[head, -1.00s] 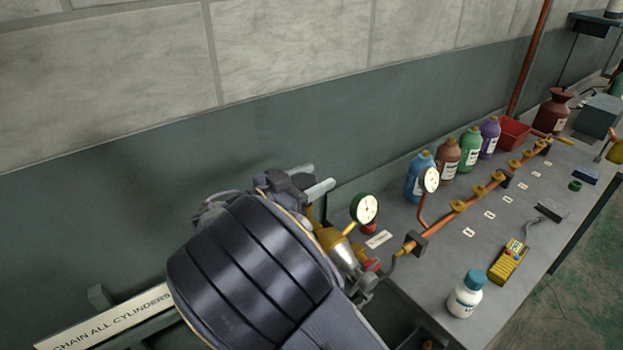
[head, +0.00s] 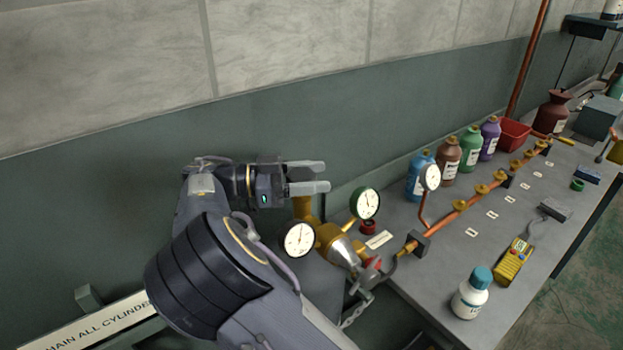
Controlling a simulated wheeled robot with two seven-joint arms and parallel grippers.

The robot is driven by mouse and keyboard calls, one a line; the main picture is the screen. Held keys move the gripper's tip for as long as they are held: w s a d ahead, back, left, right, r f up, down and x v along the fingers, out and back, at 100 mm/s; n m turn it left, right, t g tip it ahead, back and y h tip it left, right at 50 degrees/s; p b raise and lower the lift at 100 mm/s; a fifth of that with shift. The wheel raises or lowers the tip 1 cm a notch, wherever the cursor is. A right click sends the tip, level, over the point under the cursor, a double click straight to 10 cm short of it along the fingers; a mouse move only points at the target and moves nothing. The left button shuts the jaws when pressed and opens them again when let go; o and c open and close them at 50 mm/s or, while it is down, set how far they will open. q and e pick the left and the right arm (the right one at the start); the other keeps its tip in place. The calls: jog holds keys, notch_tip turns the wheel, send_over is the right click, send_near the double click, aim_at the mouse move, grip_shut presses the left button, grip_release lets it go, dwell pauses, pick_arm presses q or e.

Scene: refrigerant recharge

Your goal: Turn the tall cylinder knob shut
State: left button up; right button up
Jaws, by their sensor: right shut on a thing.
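My right gripper (head: 307,178) is at the top of the brass valve (head: 328,236) on the tall cylinder. Its two grey fingers point right and are shut on the knob at the top of the valve stem, which is mostly hidden between them. Two round gauges, one white-faced (head: 299,239) and one green-rimmed (head: 367,204), sit on the brass fitting. My right arm covers most of the cylinder body. My left gripper is not in view.
The grey bench (head: 450,255) runs off to the right. It carries a copper manifold (head: 462,205), several coloured bottles, a white bottle (head: 470,293) and a yellow meter (head: 512,261). The wall (head: 120,200) stands close behind my gripper.

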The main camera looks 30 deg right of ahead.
jog(key=shift+s+a+m+g+y, duration=0.1)
jog(key=shift+m+g+y, duration=0.5)
jog(key=shift+g, duration=0.4)
jog(key=o, duration=1)
jog(key=shift+r, duration=0.15)
jog(key=shift+r, duration=0.3)
jog(key=s+a+r+b, duration=0.1)
jog(key=s+a+r, duration=0.1)
jog(key=s+r, duration=0.2)
jog(key=s+a+r+b, duration=0.1)
jog(key=s+a+r, duration=0.2)
jog(key=r, duration=0.1)
jog(key=s+a+r+b, duration=0.1)
jog(key=s+a+r, duration=0.1)
jog(key=s+r, duration=0.2)
jog(key=shift+s+a, duration=0.35)
